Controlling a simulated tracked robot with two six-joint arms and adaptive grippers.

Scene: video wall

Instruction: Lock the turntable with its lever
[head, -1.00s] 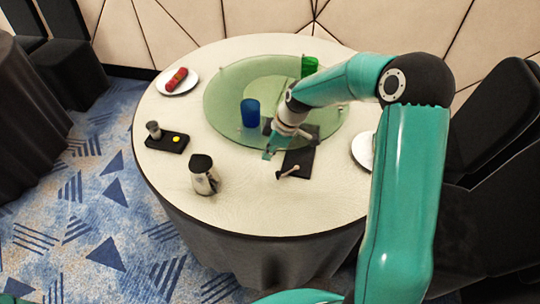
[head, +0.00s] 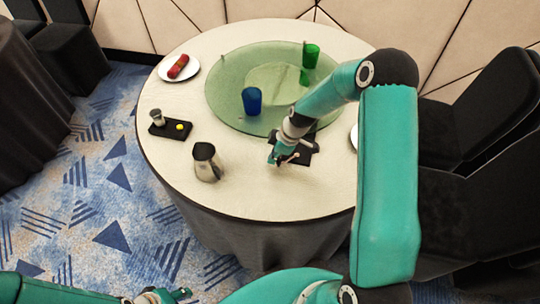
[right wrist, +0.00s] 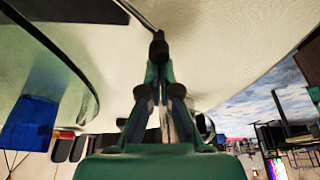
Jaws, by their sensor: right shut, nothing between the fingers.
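The turntable (head: 222,95) is a round green glass disc on the white table. At its front edge a dark plate (head: 308,157) carries a short lever (head: 293,157) pointing to the front left. My right gripper (head: 274,161) is shut and empty at the lever's free end, partly covering it. In the right wrist view a dark knob (right wrist: 158,48) on a thin rod (right wrist: 136,13) stands just beyond the closed fingertips (right wrist: 158,66); I cannot tell whether they touch. My left gripper (head: 182,294) is low at the bottom left, away from the table; its jaws are too small to read.
A metal pitcher (head: 207,164) stands left of the lever. A black tray (head: 170,130) and a white plate (head: 165,72) are farther left. Dark chairs (head: 470,110) stand at the right.

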